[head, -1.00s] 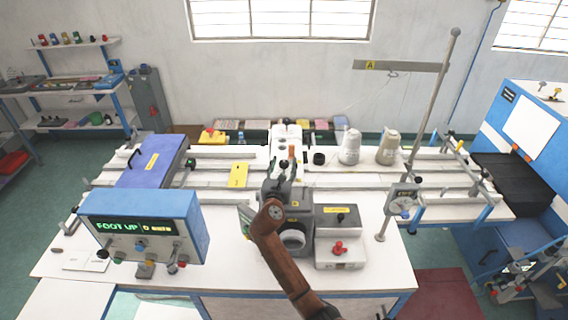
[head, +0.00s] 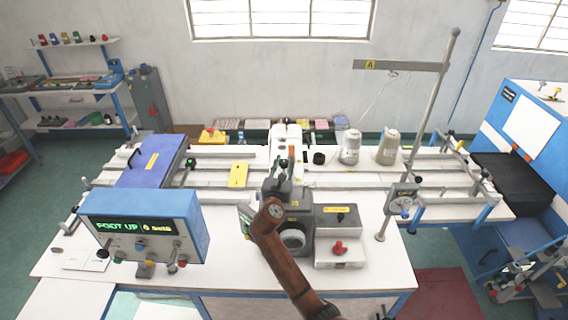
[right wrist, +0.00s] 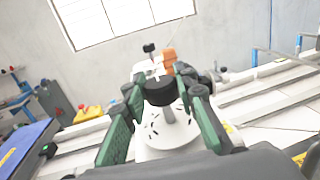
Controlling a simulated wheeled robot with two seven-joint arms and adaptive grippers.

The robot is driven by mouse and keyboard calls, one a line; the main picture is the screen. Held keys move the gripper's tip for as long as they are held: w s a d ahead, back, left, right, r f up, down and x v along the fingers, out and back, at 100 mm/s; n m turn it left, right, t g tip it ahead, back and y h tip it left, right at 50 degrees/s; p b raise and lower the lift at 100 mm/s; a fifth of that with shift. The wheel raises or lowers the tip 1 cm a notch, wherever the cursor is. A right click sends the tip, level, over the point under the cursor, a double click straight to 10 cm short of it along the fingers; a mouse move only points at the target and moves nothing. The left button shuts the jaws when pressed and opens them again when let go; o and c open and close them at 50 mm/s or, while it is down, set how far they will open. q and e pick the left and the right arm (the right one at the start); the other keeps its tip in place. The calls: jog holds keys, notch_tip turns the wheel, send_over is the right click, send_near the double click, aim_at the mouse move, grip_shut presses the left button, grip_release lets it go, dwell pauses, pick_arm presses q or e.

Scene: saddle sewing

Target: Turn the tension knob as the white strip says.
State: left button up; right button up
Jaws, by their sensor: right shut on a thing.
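The black round knob (right wrist: 160,91) stands on a short grey post above a white dial (right wrist: 170,134) with black marks, in the right wrist view. My right gripper (right wrist: 166,97) has one dark green finger on each side of the knob and is shut on it. In the head view my right gripper (head: 285,168) is over the white machine head (head: 286,132) and hides most of the knob. I cannot make out a white strip or its writing. My left gripper is not in view.
A blue control box (head: 145,225) with a lit green display stands at the left. A grey box with a red knob (head: 340,248) is right of my arm. Thread cones (head: 388,147) stand behind, near a tall pole (head: 428,110). An orange part (right wrist: 169,57) rises just behind the knob.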

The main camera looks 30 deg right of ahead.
jog(key=shift+m+g+h, duration=0.3)
jog(key=shift+w+h, duration=0.1)
jog(key=shift+h, duration=0.2)
jog(key=m+g+h, duration=0.3)
jog(key=m+g, duration=0.1)
jog(key=g, duration=0.1)
jog(key=shift+b, duration=0.35)
jog(key=shift+m+g+h+b, duration=0.85)
jog(key=shift+m+g, duration=0.75)
jog(key=shift+g, duration=0.8)
jog(key=shift+f+g, duration=0.1)
jog(key=shift+g, duration=0.2)
jog(key=o, duration=1.2)
jog(key=shift+c, duration=0.2)
